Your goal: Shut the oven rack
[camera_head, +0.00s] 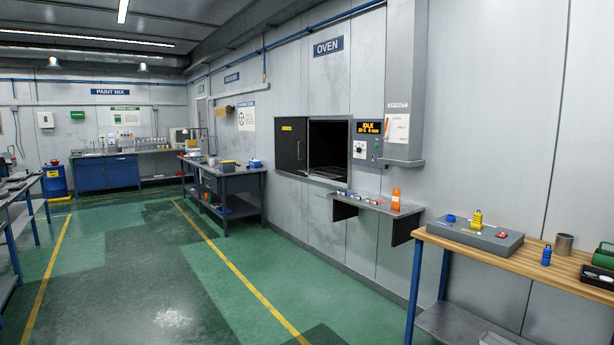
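The oven is set in the right-hand wall under a blue OVEN sign (328,46). Its dark door (291,145) stands swung open to the left of the opening. The oven's opening (329,138) is dark inside. The oven rack (326,174) shows low in the opening, its front edge near or slightly past the sill; I cannot tell exactly how far out it is. An orange-lit control panel (368,128) reading IDLE is right of the opening. My gripper is not in view.
A grey shelf (408,212) with small items and an orange card juts from the wall below the oven. A wooden-topped bench (520,264) stands at the right front. A grey workbench (238,180) is left of the oven. Green floor (190,260) between yellow lines is clear.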

